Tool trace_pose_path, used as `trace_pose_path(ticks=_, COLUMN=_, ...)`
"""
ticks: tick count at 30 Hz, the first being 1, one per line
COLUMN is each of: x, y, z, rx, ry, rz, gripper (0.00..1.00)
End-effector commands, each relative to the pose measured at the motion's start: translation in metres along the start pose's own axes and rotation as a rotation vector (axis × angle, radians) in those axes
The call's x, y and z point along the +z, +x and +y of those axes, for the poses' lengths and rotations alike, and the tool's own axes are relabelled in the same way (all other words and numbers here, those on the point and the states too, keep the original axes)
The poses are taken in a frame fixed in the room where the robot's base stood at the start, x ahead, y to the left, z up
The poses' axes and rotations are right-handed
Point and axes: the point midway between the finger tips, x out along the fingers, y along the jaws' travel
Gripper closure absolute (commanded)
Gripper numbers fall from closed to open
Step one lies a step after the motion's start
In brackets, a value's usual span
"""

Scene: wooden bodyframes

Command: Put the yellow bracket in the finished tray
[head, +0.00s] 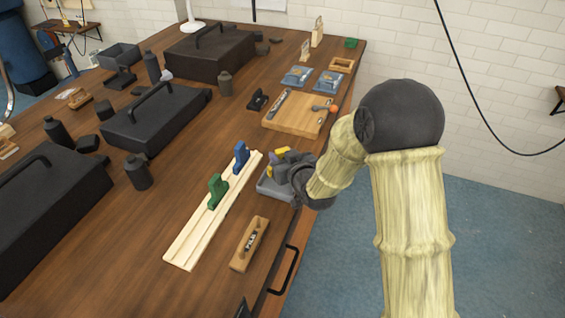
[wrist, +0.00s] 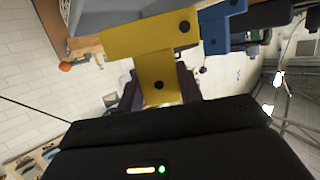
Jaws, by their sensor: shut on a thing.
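My gripper (head: 287,160) is shut on the yellow bracket (head: 280,150), beside and partly over a small grey tray (head: 268,190) near the table's right edge. In the wrist view the yellow bracket (wrist: 152,40) is large, with dark holes, its lower leg between the dark fingers (wrist: 157,88). A blue bracket (head: 241,157) and a green bracket (head: 217,190) stand upright on a pale wooden rail (head: 190,242). The blue bracket also shows behind the yellow one in the wrist view (wrist: 220,30). My gripper hides part of the grey tray. I cannot read which tray is the finished tray.
A small wooden block-like holder (head: 241,262) lies in front of the grey tray. A wooden board (head: 292,120) and blue-grey trays (head: 297,76) are farther back. Large black toolboxes (head: 155,118) and dark bottles (head: 138,172) fill the left. Bare table lies left of the rail.

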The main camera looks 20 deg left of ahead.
Motion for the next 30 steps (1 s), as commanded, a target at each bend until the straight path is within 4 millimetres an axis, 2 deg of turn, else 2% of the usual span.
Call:
trace_pose_path(ticks=3, x=0.018, y=0.005, z=0.0, rx=0.0, ry=0.0, rz=-0.004, gripper=0.93)
trace_pose_path(ticks=6, x=0.026, y=0.008, z=0.0, rx=0.0, ry=0.0, rz=-0.002, gripper=0.93)
trace_pose_path(ticks=18, x=0.03, y=0.009, z=0.0, rx=0.0, ry=0.0, rz=0.001, gripper=0.93)
trace_pose_path(ticks=19, x=0.029, y=0.009, z=0.0, rx=0.0, ry=0.0, rz=-0.001, gripper=0.58)
trace_pose_path(ticks=21, x=0.029, y=0.009, z=0.0, rx=0.0, ry=0.0, rz=-0.001, gripper=0.44)
trace_pose_path(ticks=30, x=0.029, y=0.009, z=0.0, rx=0.0, ry=0.0, rz=-0.001, gripper=0.42)
